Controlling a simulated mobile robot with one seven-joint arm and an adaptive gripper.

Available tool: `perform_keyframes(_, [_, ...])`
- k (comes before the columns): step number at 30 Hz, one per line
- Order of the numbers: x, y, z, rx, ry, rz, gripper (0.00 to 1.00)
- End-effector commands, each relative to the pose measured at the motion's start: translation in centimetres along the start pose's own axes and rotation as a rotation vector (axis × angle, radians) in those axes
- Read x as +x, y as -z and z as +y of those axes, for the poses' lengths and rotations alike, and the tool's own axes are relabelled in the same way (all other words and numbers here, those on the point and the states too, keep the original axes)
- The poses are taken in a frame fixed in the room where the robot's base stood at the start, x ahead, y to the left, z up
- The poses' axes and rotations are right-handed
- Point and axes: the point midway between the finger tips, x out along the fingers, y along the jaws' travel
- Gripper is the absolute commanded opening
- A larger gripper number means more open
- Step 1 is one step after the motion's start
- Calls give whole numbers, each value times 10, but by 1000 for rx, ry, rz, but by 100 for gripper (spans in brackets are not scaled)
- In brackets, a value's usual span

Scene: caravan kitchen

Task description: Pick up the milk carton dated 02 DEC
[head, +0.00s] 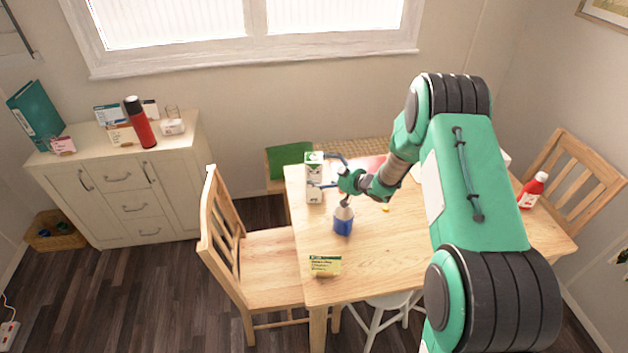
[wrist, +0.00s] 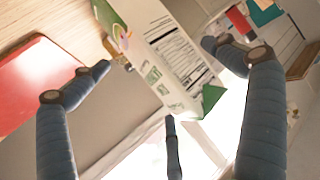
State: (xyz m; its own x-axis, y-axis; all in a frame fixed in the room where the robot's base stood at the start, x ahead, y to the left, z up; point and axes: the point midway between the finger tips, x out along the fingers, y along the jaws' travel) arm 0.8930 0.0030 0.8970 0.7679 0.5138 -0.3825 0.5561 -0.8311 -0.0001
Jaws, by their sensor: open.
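A white milk carton with green trim (head: 314,180) stands upright at the table's left back corner in the head view. In the wrist view the carton (wrist: 178,62) appears tilted, with its printed side panel showing; I cannot read a date on it. My gripper (head: 329,171) is just right of the carton. In the wrist view its blue-grey fingers (wrist: 157,62) are spread, with the carton between or just beyond their tips. Whether any finger touches the carton is unclear.
A blue bottle (head: 343,221) stands just in front of my gripper, and a yellow-green box (head: 325,265) is near the table's front left. A red flat item (head: 374,163) lies behind my wrist. A red bottle (head: 532,190) stands at the right. Chairs flank the wooden table (head: 385,262).

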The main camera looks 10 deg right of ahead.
Motion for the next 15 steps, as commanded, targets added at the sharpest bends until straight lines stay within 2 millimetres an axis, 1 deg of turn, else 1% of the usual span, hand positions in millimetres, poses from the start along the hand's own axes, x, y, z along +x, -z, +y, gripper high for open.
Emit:
perform_keyframes(1, [6,-1,-1,-1,2,0,100])
perform_keyframes(9, [38,-1,-1,-1,1,0,100])
perform_keyframes(12, [44,0,0,-1,1,0,100])
perform_keyframes(15, [47,0,0,0,0,0,100])
